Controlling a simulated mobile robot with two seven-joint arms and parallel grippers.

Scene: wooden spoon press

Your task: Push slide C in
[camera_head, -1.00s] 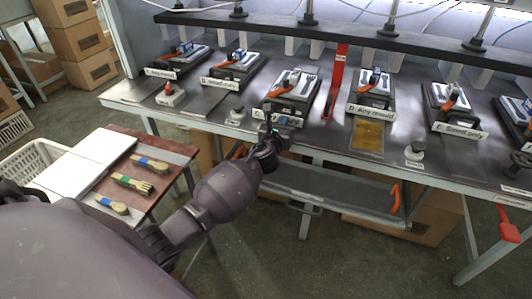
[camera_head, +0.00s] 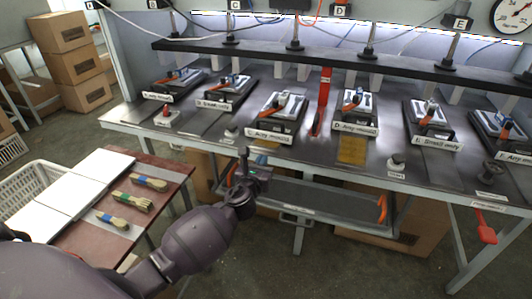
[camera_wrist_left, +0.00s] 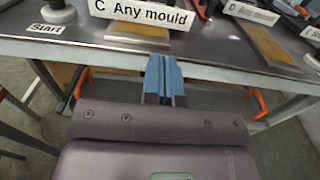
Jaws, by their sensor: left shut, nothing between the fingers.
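Station C (camera_head: 282,105), with a mould block and an orange handle, stands at the middle of the bench behind its white label (camera_head: 268,134). The label reads "C Any mould" in the left wrist view (camera_wrist_left: 142,13). I cannot tell how far in slide C sits. My left gripper (camera_head: 244,153) is shut and empty, in front of the bench edge and below the label, apart from the station. In the left wrist view its blue fingers (camera_wrist_left: 163,72) are together and point toward the bench edge under label C. My right gripper is not in view.
Similar stations stand on both sides, with D (camera_head: 355,108) to the right. A Start button (camera_wrist_left: 58,12) is left of label C. A red bar (camera_head: 321,100) stands between C and D. A shelf (camera_head: 310,197) hangs below the bench.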

